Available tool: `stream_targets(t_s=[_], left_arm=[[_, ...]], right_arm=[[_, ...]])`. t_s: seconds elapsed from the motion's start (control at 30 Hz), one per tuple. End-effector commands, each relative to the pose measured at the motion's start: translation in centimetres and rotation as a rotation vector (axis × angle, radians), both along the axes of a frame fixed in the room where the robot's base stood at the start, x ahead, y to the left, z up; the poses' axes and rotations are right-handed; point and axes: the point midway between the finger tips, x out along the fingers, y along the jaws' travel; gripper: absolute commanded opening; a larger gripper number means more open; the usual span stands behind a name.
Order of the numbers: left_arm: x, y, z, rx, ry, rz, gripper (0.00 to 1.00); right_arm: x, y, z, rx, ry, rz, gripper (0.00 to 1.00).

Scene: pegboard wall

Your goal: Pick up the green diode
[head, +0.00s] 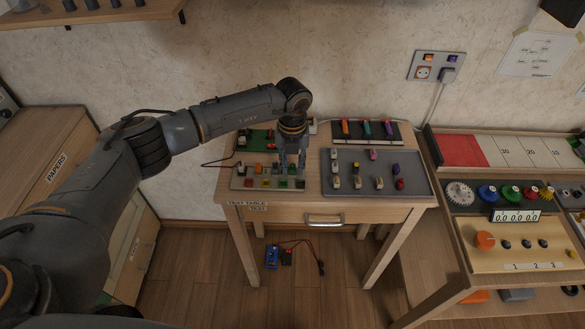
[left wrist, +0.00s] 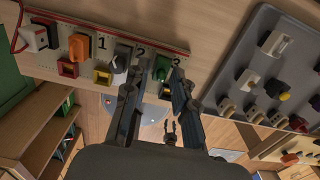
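The green diode (left wrist: 162,68) shows in the left wrist view, at the strip with printed numbers (left wrist: 92,22), near the number 2 and 3 marks. My left gripper (left wrist: 160,78) is open, with one finger on each side of the green diode; a gap seems to remain beside it. In the head view my left gripper (head: 291,168) points down over the right part of the strip (head: 243,184) on the small table, and it hides the diode there. My right gripper is in neither view.
A grey tray (head: 417,184) with several small components lies just right of the gripper. A dark rack with coloured pieces (head: 366,132) stands behind it. An orange component (left wrist: 79,44) sits on the strip. A bench (head: 500,262) stands at the right.

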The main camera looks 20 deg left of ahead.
Motion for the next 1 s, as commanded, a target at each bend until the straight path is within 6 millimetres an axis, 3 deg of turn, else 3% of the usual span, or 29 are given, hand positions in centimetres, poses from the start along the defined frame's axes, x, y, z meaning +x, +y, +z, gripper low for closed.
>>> stream_targets(t_s=[0.13,0.27,0.3,0.73,1.0], left_arm=[[0.0,0.0,0.0,0.000,0.000,0.000,0.26],[0.0,0.0,0.0,0.000,0.000,0.000,0.02],[0.0,0.0,0.0,0.000,0.001,-0.001,0.00],[0.0,0.0,0.5,0.000,0.001,0.000,0.00],[-0.5,-0.5,3.9,0.000,-0.001,-0.005,0.00]], right_arm=[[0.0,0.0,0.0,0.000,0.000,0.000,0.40],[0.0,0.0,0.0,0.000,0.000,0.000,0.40],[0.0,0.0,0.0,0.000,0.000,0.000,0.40],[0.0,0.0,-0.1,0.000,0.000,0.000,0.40],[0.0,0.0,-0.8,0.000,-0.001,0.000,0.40]])
